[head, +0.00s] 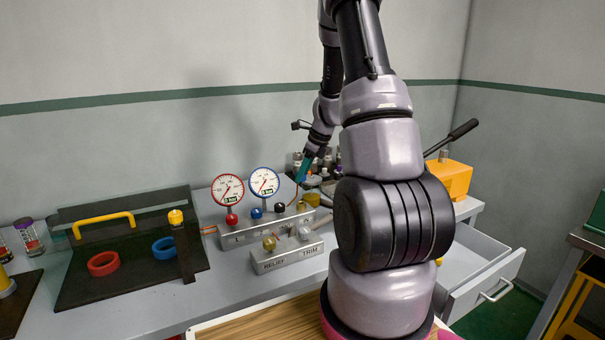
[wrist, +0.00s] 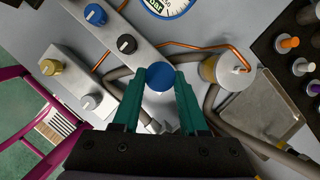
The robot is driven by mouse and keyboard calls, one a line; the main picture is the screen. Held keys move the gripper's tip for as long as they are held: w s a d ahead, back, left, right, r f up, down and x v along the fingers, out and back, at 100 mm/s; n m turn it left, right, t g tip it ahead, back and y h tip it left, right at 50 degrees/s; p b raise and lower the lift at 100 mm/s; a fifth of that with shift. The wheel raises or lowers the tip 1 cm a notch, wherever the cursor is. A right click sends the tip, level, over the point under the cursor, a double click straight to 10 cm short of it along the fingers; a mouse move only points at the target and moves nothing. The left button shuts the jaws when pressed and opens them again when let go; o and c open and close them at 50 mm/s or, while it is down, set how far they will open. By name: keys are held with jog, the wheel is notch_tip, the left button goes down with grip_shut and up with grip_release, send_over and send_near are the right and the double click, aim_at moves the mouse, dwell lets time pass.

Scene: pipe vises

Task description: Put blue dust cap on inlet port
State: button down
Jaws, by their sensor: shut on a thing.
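In the wrist view, a round blue cap (wrist: 160,75) sits between the tips of my teal fingers. My gripper (wrist: 160,84) is shut on it, and the cap's flat top faces the camera. It lies just past the lower end of the grey manifold bar (wrist: 110,22). In the head view, my gripper (head: 305,167) is behind the right end of the gauge manifold (head: 262,228), tilted down. The cap cannot be made out there. I cannot pick out the inlet port; the cap and fingers hide what lies beneath, so contact with a port cannot be told.
Near my fingers are a pale canister (wrist: 222,72), copper tubes and grey hoses. A black rack (wrist: 295,60) of coloured caps stands at right. In the head view are a RELIEF/TRIM block (head: 285,257), an open black case (head: 130,270) with red and blue rings, and an orange box (head: 450,178).

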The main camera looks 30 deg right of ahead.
jog(key=shift+f, duration=0.1)
send_over(304, 204)
jog(key=shift+w+f, duration=0.2)
jog(key=shift+f, duration=2.6)
jog(key=shift+f, duration=1.35)
jog(key=shift+c, duration=1.8)
grip_release()
jog(key=v, duration=1)
jog(key=shift+r, duration=0.4)
